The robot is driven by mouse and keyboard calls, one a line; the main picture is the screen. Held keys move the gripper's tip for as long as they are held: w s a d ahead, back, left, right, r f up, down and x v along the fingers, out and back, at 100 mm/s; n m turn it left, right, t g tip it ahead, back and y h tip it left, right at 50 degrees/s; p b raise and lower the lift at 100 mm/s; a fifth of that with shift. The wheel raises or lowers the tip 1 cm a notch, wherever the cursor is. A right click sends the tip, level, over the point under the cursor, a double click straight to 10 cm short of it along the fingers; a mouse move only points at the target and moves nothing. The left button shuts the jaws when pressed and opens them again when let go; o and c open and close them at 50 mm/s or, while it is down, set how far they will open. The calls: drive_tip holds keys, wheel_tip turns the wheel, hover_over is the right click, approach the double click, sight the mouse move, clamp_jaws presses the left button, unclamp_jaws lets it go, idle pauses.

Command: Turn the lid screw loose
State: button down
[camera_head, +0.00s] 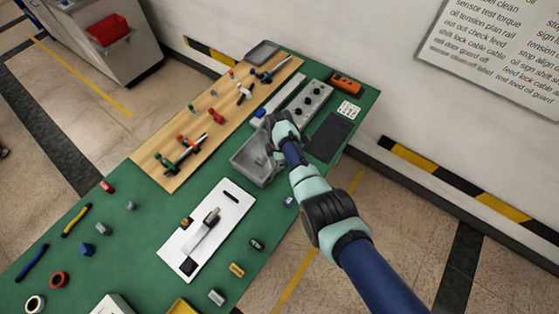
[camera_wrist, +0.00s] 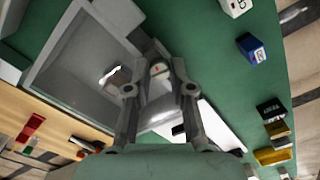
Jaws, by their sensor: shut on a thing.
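A grey box (camera_wrist: 80,65) with a recessed top fills the upper left of the wrist view. It also shows in the head view (camera_head: 247,166), below the end of my arm. My gripper (camera_wrist: 160,80) is at the box's edge, its fingers closed around a small pale round piece with a red mark, which I take as the lid screw (camera_wrist: 158,68). Its lower part is hidden by the fingers. A small white piece (camera_wrist: 112,75) lies in the recess. In the head view my arm hides most of the gripper.
A wooden board (camera_head: 170,150) with several clamps and tools lies behind the box. A white plate (camera_head: 228,225) with a metal part lies in front. Several small coloured blocks are near the table's front edge. A dark pad (camera_head: 328,138) is to the right.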

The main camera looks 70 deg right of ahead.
drive_tip(key=c, duration=1)
unclamp_jaws()
wheel_tip(320, 180, up, 12)
